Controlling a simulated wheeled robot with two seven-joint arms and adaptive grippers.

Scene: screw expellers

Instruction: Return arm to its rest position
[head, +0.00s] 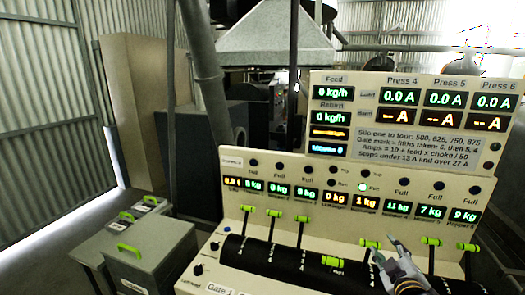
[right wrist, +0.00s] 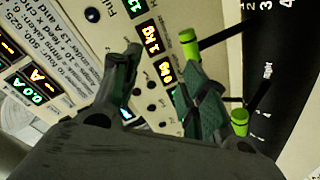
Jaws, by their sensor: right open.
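My right gripper (head: 384,245) is in front of the lower console panel, right of its middle. Its fingers are apart, with a green-handled lever (head: 369,244) close by on the left. In the right wrist view the two dark fingers (right wrist: 161,64) stand open with only panel between them. A green lever handle (right wrist: 190,44) is just beyond the right fingertip, and a second green handle (right wrist: 240,121) is to the right. I cannot tell whether a finger touches a lever. My left gripper is not in view.
The cream console (head: 225,185) carries several green-handled levers on a black curved strip (head: 285,258). A display board (head: 405,150) rises behind it. Grey boxes with green handles (head: 150,255) stand at left. Open floor (head: 60,235) lies farther left.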

